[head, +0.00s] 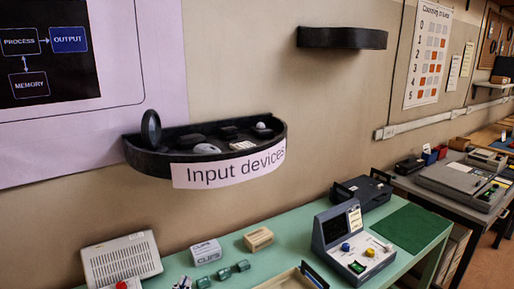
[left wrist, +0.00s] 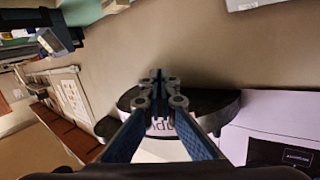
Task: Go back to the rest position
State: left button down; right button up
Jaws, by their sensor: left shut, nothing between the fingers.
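My left gripper (left wrist: 160,79) shows in the left wrist view, its two blue fingers with grey joints brought together at the tips. Nothing is held between them. Behind the fingers is the black wall shelf (left wrist: 225,102), with its white label partly hidden. In the head view a small grey piece at the bottom edge, left of the middle, may be the tip of my left gripper (head: 183,283); too little shows to be sure. My right gripper is in neither view.
In the head view the "Input devices" shelf (head: 150,163) juts from the wall above a green table (head: 290,222). On the table are a beige speaker-like box (head: 120,258), small boxes, a blue-grey console (head: 345,242) and a black case (head: 364,193). A second shelf (head: 342,38) is higher right.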

pick_arm(q)
jog(key=s+a+f+g, duration=0.1)
jog(key=s+f+g, duration=0.1)
jog(key=s+f, duration=0.2)
jog(key=s+a+f+g+y, duration=0.1)
jog(key=s+a+f+g, duration=0.1)
jog(key=s+f, duration=0.2)
jog(key=s+a+f+n+g, duration=0.1)
jog(key=s+f+g, duration=0.2)
jog(key=f, duration=0.3)
jog(key=shift+s+a+y, duration=0.2)
jog(key=shift+s+y, duration=0.2)
jog(key=shift+s, duration=0.2)
jog(key=s+d+f+m+g+h, duration=0.1)
jog(key=s+f+g, duration=0.25)
jog(key=s, duration=0.45)
jog(key=s+f+g, duration=0.3)
jog(key=s+f, duration=0.1)
jog(key=s, duration=0.3)
notch_tip(320, 180, down, 25)
jog(key=s, duration=0.1)
jog(key=s+a+f+g, duration=0.2)
jog(key=s+a+f, duration=0.1)
jog(key=s+f, duration=1.4)
jog(key=shift+s+f+b, duration=0.15)
jog(key=shift+s+b, duration=0.25)
jog(key=shift+s, duration=0.1)
